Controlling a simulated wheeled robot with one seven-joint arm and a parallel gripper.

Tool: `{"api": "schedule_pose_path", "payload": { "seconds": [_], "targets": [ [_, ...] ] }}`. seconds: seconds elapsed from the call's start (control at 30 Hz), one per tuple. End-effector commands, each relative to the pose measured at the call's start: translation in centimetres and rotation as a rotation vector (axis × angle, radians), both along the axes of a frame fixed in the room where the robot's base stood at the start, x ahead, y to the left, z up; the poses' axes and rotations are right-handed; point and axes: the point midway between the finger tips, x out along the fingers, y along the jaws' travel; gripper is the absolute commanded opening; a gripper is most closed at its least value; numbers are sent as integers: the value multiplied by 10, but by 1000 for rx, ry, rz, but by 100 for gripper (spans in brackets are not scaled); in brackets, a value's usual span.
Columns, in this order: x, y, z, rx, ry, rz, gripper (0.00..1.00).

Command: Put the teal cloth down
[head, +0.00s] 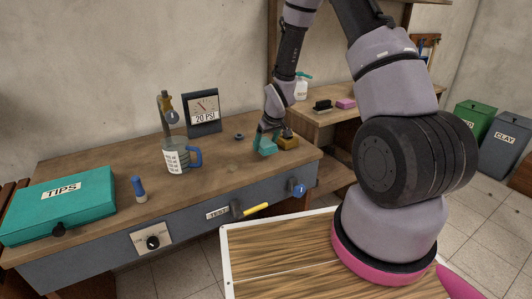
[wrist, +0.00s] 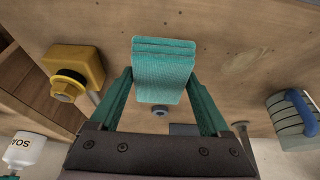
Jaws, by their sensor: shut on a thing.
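The teal cloth (wrist: 163,72) is a folded, layered block between the two dark teal fingers of my gripper (wrist: 163,92) in the wrist view. My gripper is shut on it. In the head view the cloth (head: 267,150) is low over the right end of the wooden workbench (head: 215,176), just left of a yellow block. I cannot tell whether the cloth touches the bench top.
The yellow block (head: 288,142) is close by; it also shows in the wrist view (wrist: 75,70). A mug (head: 175,160) with a blue handle, a gauge (head: 203,110), a small dark ring (head: 239,136) and a teal TIPS box (head: 60,205) stand on the bench. Its front middle is clear.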

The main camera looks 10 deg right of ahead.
Motion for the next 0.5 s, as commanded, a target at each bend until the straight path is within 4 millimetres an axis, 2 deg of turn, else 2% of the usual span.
{"api": "schedule_pose_path", "payload": {
  "seconds": [0.3, 0.5],
  "targets": [
    [0, 1, -40, 0, 1, 1, 36],
    [0, 0, -40, 0, -1, 1, 36]
  ]
}}
